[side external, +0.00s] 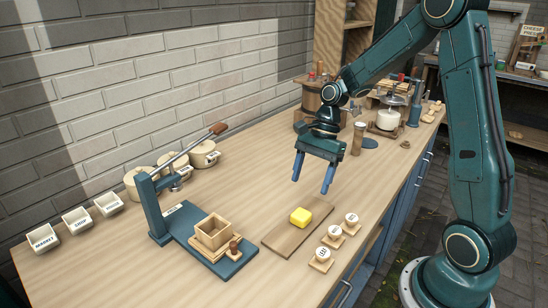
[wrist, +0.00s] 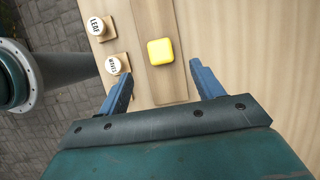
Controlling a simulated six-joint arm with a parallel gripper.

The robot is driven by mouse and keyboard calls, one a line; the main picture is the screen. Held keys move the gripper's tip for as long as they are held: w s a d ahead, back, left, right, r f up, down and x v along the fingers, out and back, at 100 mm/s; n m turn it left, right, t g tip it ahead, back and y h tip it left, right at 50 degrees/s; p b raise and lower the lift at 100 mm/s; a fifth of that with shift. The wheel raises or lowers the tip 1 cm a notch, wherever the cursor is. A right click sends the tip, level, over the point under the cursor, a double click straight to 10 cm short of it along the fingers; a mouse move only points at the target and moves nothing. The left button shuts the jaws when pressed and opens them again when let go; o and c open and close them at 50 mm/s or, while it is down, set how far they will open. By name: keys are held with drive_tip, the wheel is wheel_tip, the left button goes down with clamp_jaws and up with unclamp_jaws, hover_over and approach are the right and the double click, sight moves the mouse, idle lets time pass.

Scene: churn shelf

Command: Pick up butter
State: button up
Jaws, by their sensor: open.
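The butter (side external: 301,216) is a small yellow block with rounded edges. It sits on a flat brown wooden board (side external: 283,238) on the bench. In the wrist view the butter (wrist: 160,51) lies beyond my fingertips, between their lines. My gripper (side external: 312,187) is above the bench, behind the butter in the side view, with its two blue fingers pointing down. In the wrist view my gripper (wrist: 158,76) has its fingers spread wide with nothing between them. My gripper is apart from the butter.
Several round stamps on small wooden bases (side external: 335,232) stand right of the board, close to the bench's front edge. A blue lever press (side external: 160,210) with a wooden box mould (side external: 213,232) stands left of it. Lidded pots and labelled white bins (side external: 43,239) line the wall.

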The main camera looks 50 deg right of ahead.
sight(301, 215)
drive_tip(key=shift+x, duration=1.65)
drive_tip(key=shift+f, duration=0.15)
drive_tip(key=shift+x, duration=2.45)
drive_tip(key=shift+d, duration=0.1)
drive_tip(key=shift+c, duration=0.3)
drive_tip(key=c, duration=1)
